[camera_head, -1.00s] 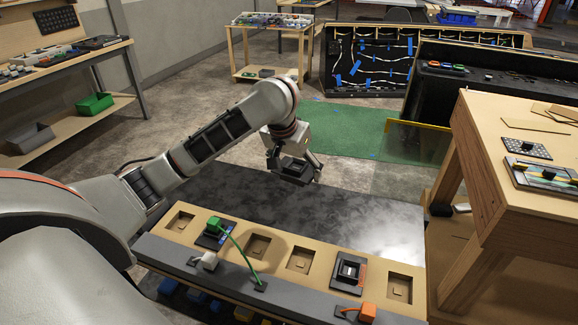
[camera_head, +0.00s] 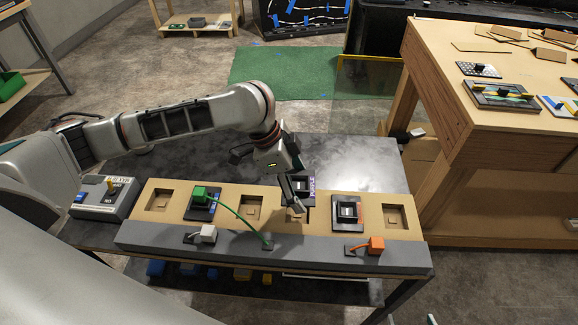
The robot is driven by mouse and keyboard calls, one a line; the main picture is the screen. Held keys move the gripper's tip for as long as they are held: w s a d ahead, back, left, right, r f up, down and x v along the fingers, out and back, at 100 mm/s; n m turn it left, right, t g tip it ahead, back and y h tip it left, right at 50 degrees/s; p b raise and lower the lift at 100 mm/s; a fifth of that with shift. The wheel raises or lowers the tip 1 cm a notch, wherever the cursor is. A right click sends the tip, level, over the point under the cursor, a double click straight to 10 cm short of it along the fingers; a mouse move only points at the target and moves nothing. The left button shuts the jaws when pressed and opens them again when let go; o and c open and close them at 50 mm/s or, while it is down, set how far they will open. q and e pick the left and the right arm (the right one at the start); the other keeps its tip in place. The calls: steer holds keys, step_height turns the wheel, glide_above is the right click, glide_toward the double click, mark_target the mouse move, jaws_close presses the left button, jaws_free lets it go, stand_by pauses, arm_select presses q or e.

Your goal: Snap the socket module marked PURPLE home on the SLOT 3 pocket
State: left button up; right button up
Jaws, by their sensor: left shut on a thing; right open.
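I cannot tell whether the module touches the board. The third pocket from the left (camera_head: 251,208) is empty. The first (camera_head: 160,201) and the last pocket (camera_head: 395,218) are empty too. I cannot read any slot marks. My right gripper is not in view.
A module with a green plug (camera_head: 200,193) and cable sits in the second pocket, and another dark module (camera_head: 347,211) in the fifth. A white plug (camera_head: 207,233) and an orange plug (camera_head: 376,245) lie along the grey front ledge. A switch box (camera_head: 105,197) stands at left.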

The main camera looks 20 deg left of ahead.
arm_select(q)
steer(key=shift+s+d+f, duration=0.1)
steer(key=shift+s+f, duration=0.05)
steer(key=shift+s, duration=0.1)
steer(key=shift+d+f, duration=0.1)
steer(key=shift+f, duration=0.55)
step_height(320, 180, down, 4)
steer(key=shift+r+b, duration=0.1)
steer(key=shift+b, duration=0.5)
steer(key=shift+f+b, duration=0.75)
steer(key=shift+b, duration=0.4)
steer(key=shift+r, duration=0.1)
arm_select(e)
steer(key=shift+w+a+t+y, duration=0.2)
steer(key=shift+w+a, duration=0.2)
steer(key=shift+a, duration=0.15)
steer(key=shift+w+a+t+y, duration=0.1)
steer(key=shift+w+a+y, duration=0.1)
steer(key=shift+w+a, duration=0.25)
steer(key=shift+s+f, duration=0.3)
steer(key=shift+f, duration=0.05)
arm_select(q)
steer(key=shift+f, duration=0.45)
arm_select(e)
steer(key=shift+w+r, duration=0.1)
steer(key=shift+r, duration=0.2)
arm_select(q)
steer(key=shift+f, duration=0.2)
arm_select(e)
steer(key=shift+f, duration=0.15)
